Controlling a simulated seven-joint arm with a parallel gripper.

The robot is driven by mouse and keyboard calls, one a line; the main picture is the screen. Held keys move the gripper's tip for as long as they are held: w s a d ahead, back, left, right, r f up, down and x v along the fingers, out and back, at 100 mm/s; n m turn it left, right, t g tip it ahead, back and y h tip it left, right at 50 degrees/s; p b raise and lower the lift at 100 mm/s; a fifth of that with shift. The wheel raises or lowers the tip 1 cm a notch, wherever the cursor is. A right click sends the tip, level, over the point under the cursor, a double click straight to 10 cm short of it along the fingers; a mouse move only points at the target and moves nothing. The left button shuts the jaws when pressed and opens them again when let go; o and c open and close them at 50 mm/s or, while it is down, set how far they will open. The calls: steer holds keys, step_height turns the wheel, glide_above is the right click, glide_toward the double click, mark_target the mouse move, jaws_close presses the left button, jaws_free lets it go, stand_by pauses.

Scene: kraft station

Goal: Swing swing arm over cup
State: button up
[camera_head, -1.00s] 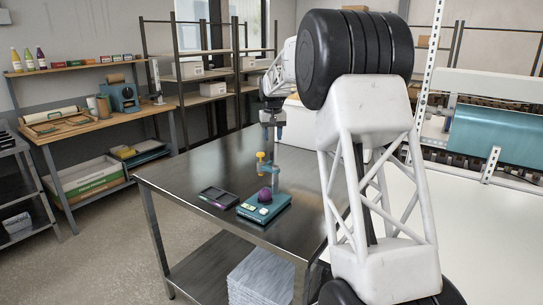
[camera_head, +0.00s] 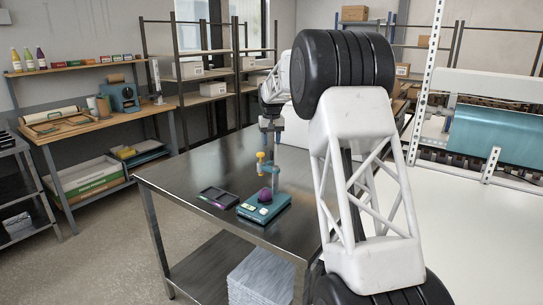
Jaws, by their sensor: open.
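A teal device base (camera_head: 264,209) sits on the steel table. A round purple thing (camera_head: 265,195) is on it; whether a cup holds it is too small to tell. A swing arm with a yellow-orange knob (camera_head: 261,156) and blue-grey parts stands above the base, beside and partly over the purple thing. My gripper (camera_head: 270,140) points down at the top of this upright part. It is open, but its fingers overlap the blue-grey parts, and I cannot tell whether they touch.
A dark flat tray (camera_head: 215,197) lies left of the base. The steel table (camera_head: 200,165) is otherwise mostly clear. A stack of grey sheets (camera_head: 262,277) is below it. My large white arm covers the table's right side. A machine with a teal roller (camera_head: 480,130) stands at right.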

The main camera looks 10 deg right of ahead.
mark_target(271, 160)
steer(key=shift+f, duration=3.3)
steer(key=shift+c, duration=0.4)
jaws_close()
